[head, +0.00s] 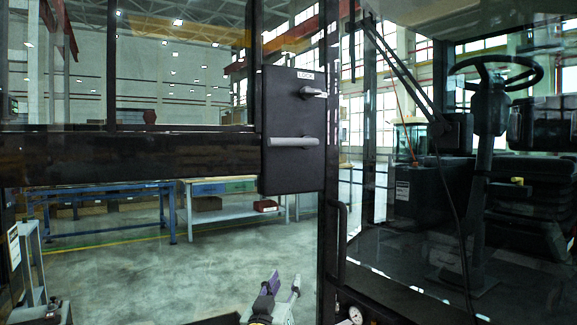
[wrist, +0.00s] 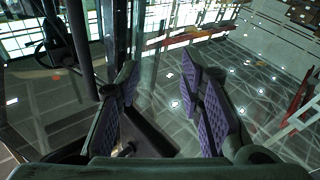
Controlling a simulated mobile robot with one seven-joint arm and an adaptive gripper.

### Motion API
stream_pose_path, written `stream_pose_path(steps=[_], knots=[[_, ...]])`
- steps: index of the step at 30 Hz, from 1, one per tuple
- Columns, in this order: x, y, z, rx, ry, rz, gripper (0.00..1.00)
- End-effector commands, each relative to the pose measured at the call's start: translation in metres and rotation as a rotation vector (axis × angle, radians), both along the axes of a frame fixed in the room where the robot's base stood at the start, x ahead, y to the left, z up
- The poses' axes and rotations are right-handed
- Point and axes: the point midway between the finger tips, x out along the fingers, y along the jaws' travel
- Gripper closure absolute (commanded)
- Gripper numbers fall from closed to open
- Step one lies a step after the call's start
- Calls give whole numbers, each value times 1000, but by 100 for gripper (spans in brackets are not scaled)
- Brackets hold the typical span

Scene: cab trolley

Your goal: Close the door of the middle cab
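The cab door (head: 140,155) fills the left of the head view, a black frame with glass panes and a thick dark crossbar. Its black lock box (head: 293,170) carries a grey lever handle (head: 292,142) and a small latch knob (head: 312,92) above it. The box's right edge appears close to the dark cab post (head: 333,190); I cannot tell the door's exact angle. My gripper (head: 284,284) is low in the head view, below the box and apart from the handle. In the wrist view my gripper (wrist: 160,85) has its purple-padded fingers apart, with nothing visibly held.
The cab interior holds a steering wheel (head: 496,72) and a seat (head: 540,190); the wheel also shows in the wrist view (wrist: 52,48). A curved grab handle (head: 342,230) is on the post. Blue workbenches (head: 110,195) stand behind the glass. A small trolley (head: 30,265) is at lower left.

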Motion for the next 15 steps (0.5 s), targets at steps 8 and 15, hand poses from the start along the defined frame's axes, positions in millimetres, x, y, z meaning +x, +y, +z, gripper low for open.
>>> stream_pose_path(steps=[8,15], knots=[[-9,4,124,-201,-211,-360,65],[-47,38,214,-354,-383,-576,65]])
